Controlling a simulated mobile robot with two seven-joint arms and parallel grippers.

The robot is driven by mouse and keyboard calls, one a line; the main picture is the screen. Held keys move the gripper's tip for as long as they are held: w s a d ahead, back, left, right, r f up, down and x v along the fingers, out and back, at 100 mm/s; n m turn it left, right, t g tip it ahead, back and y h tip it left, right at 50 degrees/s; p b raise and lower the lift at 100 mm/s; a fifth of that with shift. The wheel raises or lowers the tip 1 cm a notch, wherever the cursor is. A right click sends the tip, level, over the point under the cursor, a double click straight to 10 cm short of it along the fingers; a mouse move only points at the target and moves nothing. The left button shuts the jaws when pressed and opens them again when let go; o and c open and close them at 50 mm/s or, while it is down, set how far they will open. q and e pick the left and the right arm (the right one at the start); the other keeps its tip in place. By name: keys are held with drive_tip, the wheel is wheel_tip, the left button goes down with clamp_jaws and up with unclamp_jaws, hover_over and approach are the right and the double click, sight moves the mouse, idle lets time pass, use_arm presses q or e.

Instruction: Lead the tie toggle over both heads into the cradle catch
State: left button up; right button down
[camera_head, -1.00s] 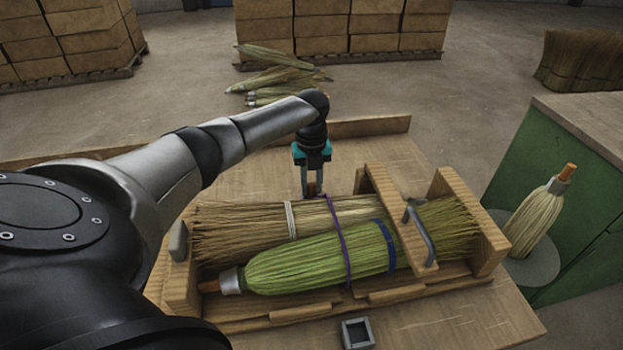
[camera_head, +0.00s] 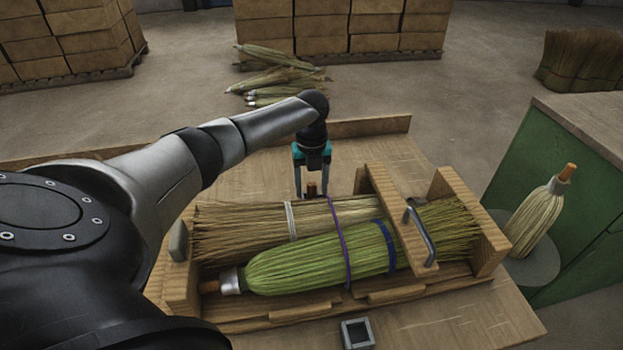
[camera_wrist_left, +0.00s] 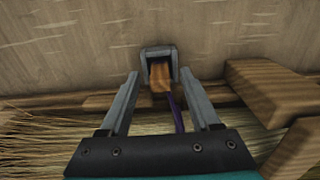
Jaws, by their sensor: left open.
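My left gripper (camera_head: 311,188) is open behind the cradle, its fingers apart on either side of the brown tie toggle (camera_head: 312,189). In the left wrist view the toggle (camera_wrist_left: 160,77) sits between the open fingertips (camera_wrist_left: 158,75), its far end inside a grey square catch (camera_wrist_left: 146,53). How deep it sits I cannot tell. The purple tie (camera_head: 345,254) runs from there over both heads, a straw-coloured one (camera_head: 245,231) at the back and a green one (camera_head: 310,263) in front. My right gripper is not in view.
The wooden cradle (camera_head: 180,287) holds both heads, with a cross bar and metal handle (camera_head: 420,238) at right. A grey square socket (camera_head: 357,333) sits on the bench in front. A finished broom head (camera_head: 537,215) stands at right. The bench (camera_head: 240,183) behind the cradle is clear.

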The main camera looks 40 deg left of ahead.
use_arm(q)
drive_tip(key=shift+r, duration=0.15)
wheel_tip(320, 180, up, 15)
drive_tip(key=p, duration=0.3)
drive_tip(key=shift+r, duration=0.1)
